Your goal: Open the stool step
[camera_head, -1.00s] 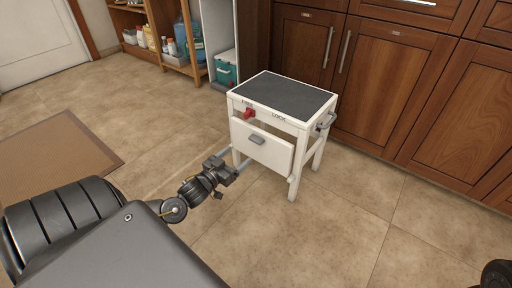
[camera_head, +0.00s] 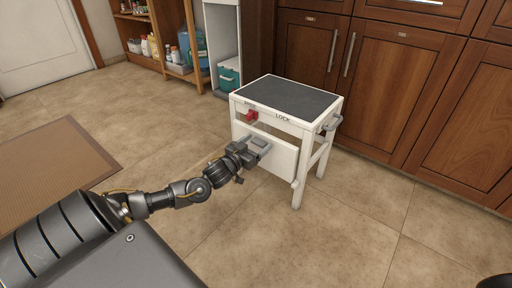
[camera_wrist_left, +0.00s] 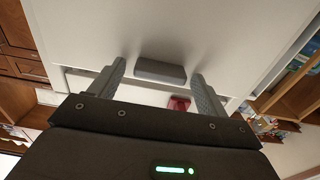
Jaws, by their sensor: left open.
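The white step stool (camera_head: 310,128) stands on the tiled floor with a dark grey top (camera_head: 288,97). A white front panel (camera_head: 284,158) hangs under its top. A red knob (camera_head: 251,116) sits between the FREE and LOCK labels, nearer FREE; it also shows in the left wrist view (camera_wrist_left: 179,104). My left gripper (camera_head: 262,146) is at the front panel and covers its grey handle in the head view. In the left wrist view the grey handle (camera_wrist_left: 160,70) lies between the open, empty fingers (camera_wrist_left: 158,80), apart from both. A dark part at the head view's bottom right corner is unclear.
Wooden cabinets (camera_head: 375,85) stand behind the stool. A shelf with bottles and a teal box (camera_head: 229,79) is at the back. A brown mat (camera_head: 50,165) lies at left. The floor to the front right of the stool is clear.

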